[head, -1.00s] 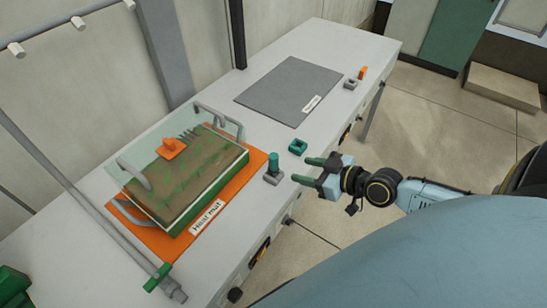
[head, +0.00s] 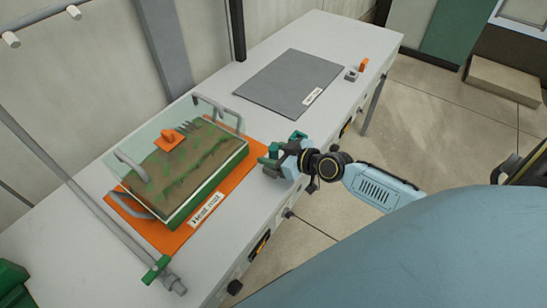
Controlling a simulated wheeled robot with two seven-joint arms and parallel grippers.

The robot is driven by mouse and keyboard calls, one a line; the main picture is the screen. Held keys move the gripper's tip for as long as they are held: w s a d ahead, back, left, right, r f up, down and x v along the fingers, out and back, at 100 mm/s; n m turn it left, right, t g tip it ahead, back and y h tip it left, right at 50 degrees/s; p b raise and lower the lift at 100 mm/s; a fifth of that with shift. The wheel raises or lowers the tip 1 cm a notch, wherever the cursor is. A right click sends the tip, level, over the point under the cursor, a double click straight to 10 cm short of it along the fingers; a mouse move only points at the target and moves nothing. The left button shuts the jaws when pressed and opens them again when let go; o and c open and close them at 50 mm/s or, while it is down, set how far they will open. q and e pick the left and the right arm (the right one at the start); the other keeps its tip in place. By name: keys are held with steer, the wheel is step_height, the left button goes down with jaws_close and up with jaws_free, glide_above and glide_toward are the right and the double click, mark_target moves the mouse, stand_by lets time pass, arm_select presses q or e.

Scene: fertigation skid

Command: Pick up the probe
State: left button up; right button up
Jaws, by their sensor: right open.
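The probe (head: 273,149) looks like a short green upright peg in a small grey holder on the bench, just right of the heat mat. My right gripper (head: 271,158) is open at the peg, its dark green fingers reaching in from the right at about the peg's height. The similar greens overlap, so I cannot tell whether the fingers touch it. The grey holder (head: 270,172) is mostly hidden by the gripper. My left gripper is not in view.
A lidded propagator tray (head: 180,217) of soil stands on the orange heat mat (head: 256,158). A green square holder (head: 298,136) is partly hidden behind my gripper. A grey mat (head: 285,85), a small grey block (head: 351,75) and an orange piece (head: 363,65) lie farther back.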

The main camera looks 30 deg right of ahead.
steer(key=shift+x, duration=0.8)
steer(key=shift+c, duration=0.4)
steer(key=c, duration=1)
